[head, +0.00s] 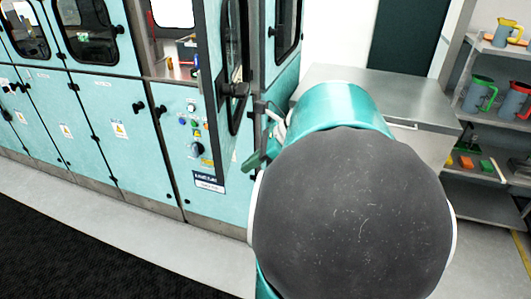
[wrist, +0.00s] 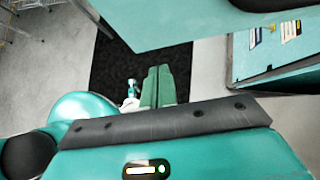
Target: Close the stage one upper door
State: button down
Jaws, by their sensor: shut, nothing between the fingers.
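The upper door (head: 211,110) is a tall teal panel with a dark-framed window and a black handle (head: 236,90). It stands swung open, seen nearly edge-on in the head view. The cabinet opening (head: 176,55) to its left is uncovered. My gripper (head: 250,163) has green fingers and is right of the door's lower part, partly hidden by my arm. Whether it touches the door I cannot tell. In the wrist view the fingers (wrist: 157,80) are together and empty. A teal panel (wrist: 180,22) above them there looks like the door.
Teal cabinets with closed doors (head: 92,30) run along the left. A control panel (head: 190,125) with knobs is beside the open door. A metal worktop (head: 350,75) and a shelf rack (head: 480,130) with jugs stand at right. Grey floor and a black mat (head: 60,235) lie clear in front.

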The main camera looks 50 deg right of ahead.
aim_at(227, 170)
jog(key=shift+w+a, duration=0.9)
jog(key=shift+w, duration=0.25)
jog(key=shift+w, duration=0.15)
